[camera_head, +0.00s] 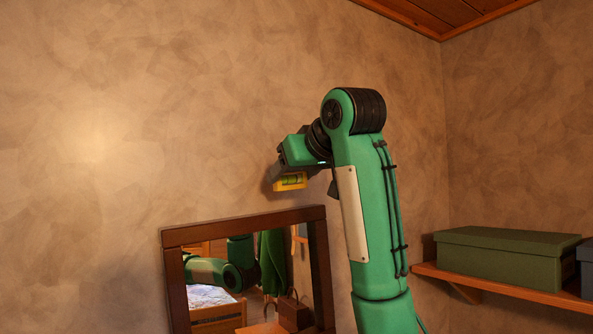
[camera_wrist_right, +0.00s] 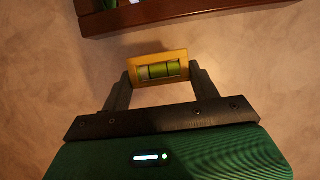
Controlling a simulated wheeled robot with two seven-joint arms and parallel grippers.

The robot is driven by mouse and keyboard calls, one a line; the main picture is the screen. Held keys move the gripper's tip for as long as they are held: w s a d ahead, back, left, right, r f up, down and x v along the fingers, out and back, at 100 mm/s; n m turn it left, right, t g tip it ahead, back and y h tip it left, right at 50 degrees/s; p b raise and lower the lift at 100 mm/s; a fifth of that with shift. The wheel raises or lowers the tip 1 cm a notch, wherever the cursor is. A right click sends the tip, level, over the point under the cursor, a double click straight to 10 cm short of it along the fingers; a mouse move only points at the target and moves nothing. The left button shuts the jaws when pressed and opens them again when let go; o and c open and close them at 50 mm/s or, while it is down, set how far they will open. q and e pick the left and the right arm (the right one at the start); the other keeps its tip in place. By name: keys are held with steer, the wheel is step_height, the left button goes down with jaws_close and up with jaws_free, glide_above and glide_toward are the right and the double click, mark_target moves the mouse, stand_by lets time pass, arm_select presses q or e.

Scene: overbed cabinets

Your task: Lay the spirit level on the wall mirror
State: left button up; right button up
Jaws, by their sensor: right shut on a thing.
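The spirit level (camera_head: 290,181) is a small yellow block with a green vial. In the head view it is held in the air, above the top edge of the wall mirror and apart from it. My right gripper (camera_head: 280,174) is shut on it; in the right wrist view the level (camera_wrist_right: 158,70) sits between both fingers (camera_wrist_right: 160,78). The wall mirror (camera_head: 243,221) has a dark reddish-brown wooden frame, and its lower part is cut off in the head view. Its frame also shows at the top of the right wrist view (camera_wrist_right: 180,12). My left gripper is not in view.
A wooden shelf (camera_head: 480,285) on the right carries a green box (camera_head: 505,256) and a dark box (camera_head: 586,268) at the picture's edge. The plastered wall (camera_head: 130,130) around the level is bare. The mirror reflects a bed, a bag and a green arm of mine.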

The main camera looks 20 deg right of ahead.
steer(key=x, duration=0.2)
steer(key=p+x, duration=0.1)
steer(key=x, duration=0.1)
steer(key=shift+w+a+r, duration=0.1)
steer(key=shift+w+r, duration=0.2)
steer(key=shift+r, duration=0.05)
steer(key=x, duration=0.1)
steer(key=p+x, duration=0.2)
steer(key=shift+w+a+r, duration=0.1)
steer(key=shift+w+r, duration=0.05)
steer(key=shift+w, duration=0.15)
steer(key=shift+w+f+b, duration=0.15)
steer(key=shift+f+b, duration=0.2)
steer(key=shift+f, duration=0.15)
steer(key=shift+f+b, duration=0.6)
steer(key=shift+f, duration=0.25)
steer(key=shift+f, duration=0.25)
steer(key=o, duration=1.1)
steer(key=shift+c, duration=0.2)
